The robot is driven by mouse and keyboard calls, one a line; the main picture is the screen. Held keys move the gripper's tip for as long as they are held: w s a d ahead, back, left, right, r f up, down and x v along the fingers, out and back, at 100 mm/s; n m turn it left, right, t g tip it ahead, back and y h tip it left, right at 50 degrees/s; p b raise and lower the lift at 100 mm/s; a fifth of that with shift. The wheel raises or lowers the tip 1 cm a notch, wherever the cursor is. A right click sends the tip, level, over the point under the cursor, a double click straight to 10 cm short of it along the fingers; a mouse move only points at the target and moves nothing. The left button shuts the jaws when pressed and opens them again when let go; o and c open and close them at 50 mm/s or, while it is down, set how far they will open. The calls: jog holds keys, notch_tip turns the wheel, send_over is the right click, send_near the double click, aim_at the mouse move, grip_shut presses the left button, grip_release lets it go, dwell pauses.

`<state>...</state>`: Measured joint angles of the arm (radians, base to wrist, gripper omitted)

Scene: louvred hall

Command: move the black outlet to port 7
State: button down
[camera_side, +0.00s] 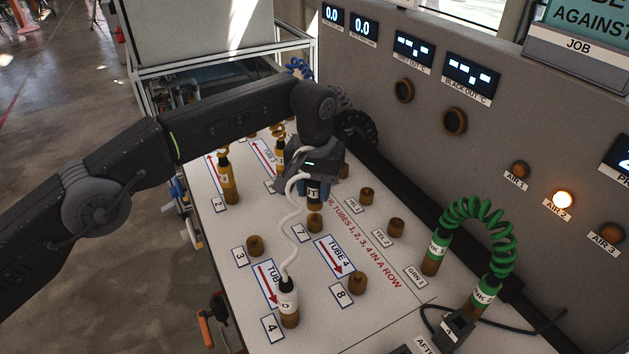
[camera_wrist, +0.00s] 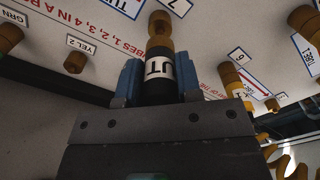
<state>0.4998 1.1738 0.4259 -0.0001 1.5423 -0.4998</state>
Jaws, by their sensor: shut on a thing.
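My gripper (camera_side: 315,183) has blue fingers and is shut on the black outlet (camera_side: 314,196), a black connector with a white band reading "UT". In the wrist view the black outlet (camera_wrist: 160,75) stands between the blue fingers (camera_wrist: 159,82). Port 7 (camera_side: 315,223) is a brass stub beside its "7" label (camera_side: 299,233). The outlet is right over port 7, roughly in line with it. In the wrist view its brass end meets or nearly meets the stub (camera_wrist: 160,20); I cannot tell whether they touch.
A white coiled hose (camera_side: 293,225) runs from beside my gripper to a white connector (camera_side: 288,298) at port 4. Ports 3 (camera_side: 255,246) and 8 (camera_side: 357,284) are bare stubs. A green hose (camera_side: 478,208) arches at right. Yellow connectors (camera_side: 228,183) stand at left. A grey panel (camera_side: 450,150) rises behind.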

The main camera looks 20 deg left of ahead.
aim_at(315, 199)
jog(key=shift+f, duration=0.15)
dwell(1.1)
jog(key=shift+f, duration=1.35)
jog(key=c, duration=0.7)
grip_release()
jog(key=shift+r, duration=2.5)
